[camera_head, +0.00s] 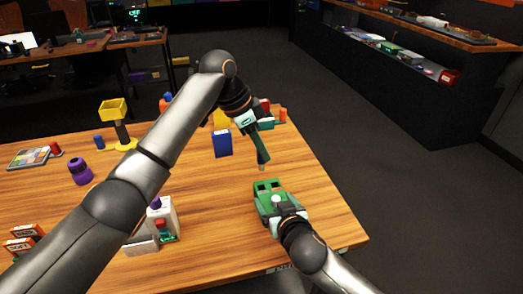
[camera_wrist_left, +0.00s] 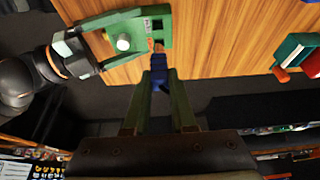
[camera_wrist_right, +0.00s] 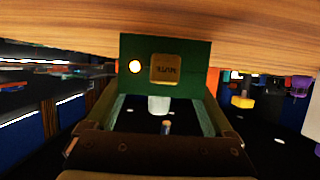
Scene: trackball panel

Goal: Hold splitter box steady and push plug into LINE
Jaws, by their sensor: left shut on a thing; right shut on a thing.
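The green splitter box (camera_head: 262,187) is near the table's right front edge, with dark openings and a pale knob on its upper side. My right gripper (camera_head: 279,205) is shut on it; in the right wrist view the box's green face (camera_wrist_right: 192,53) shows a gold button and a lit round lamp. My left gripper (camera_head: 263,157) is shut on the plug, blue with an orange-and-grey front in the left wrist view (camera_wrist_left: 158,72). The plug appears just above and apart from the box, its front pointing at the box's dark-socket end. I cannot read a LINE label.
A blue box (camera_head: 222,144) stands behind the plug. A white-and-grey device (camera_head: 162,222) with a red part is left of the splitter box. A yellow-topped stand (camera_head: 114,110) and a purple round object (camera_head: 80,172) are farther left. Bare wood surrounds the splitter box.

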